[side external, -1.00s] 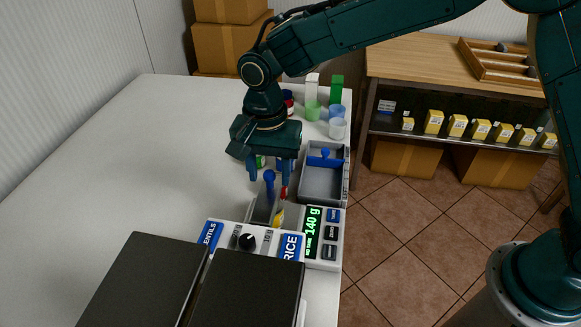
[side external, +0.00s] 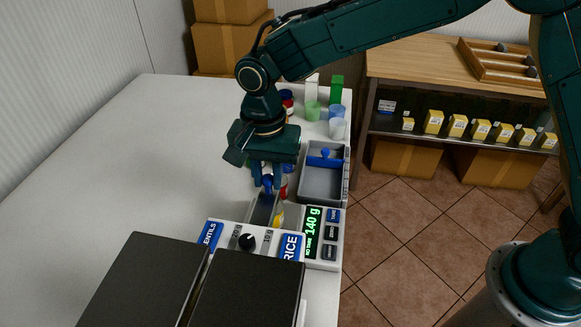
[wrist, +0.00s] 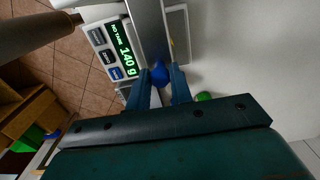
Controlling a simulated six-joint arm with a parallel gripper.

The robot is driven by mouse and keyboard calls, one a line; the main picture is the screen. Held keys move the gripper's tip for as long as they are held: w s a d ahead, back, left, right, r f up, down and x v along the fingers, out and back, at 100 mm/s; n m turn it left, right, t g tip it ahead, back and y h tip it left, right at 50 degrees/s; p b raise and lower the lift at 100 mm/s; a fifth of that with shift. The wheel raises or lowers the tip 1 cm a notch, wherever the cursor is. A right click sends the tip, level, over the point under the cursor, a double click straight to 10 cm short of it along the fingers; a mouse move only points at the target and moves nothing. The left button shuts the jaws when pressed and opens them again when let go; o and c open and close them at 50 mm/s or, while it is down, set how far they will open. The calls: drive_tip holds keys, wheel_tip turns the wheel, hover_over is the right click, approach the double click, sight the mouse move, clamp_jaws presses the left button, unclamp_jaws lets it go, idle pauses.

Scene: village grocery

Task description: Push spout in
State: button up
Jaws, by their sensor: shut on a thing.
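The spout (side external: 262,210) is a grey metal trough that runs from the dispenser (side external: 226,236) toward my gripper, beside the scale. A blue knob (side external: 267,185) sits at its outer end. My gripper (side external: 267,180) is shut on this knob, with one finger on either side. In the wrist view, the blue knob (wrist: 160,74) shows between the fingertips of my gripper (wrist: 161,84), and the metal spout (wrist: 152,30) extends away from it. The knob's lower part and the near end of the spout are partly hidden by the fingers.
The scale (side external: 322,238) reads 140 g. Dispenser labels show LENTILS and RICE (side external: 291,246). The white table is clear on the left.

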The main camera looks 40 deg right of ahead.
sight(259, 222)
drive_tip(key=shift+s+a, duration=2.6)
drive_tip(key=shift+a, duration=0.05)
drive_tip(key=o, duration=0.8)
drive_tip(key=shift+r, duration=0.2)
wheel_tip(259, 222, up, 7)
drive_tip(key=shift+f, duration=0.2)
drive_tip(key=shift+d, duration=0.1)
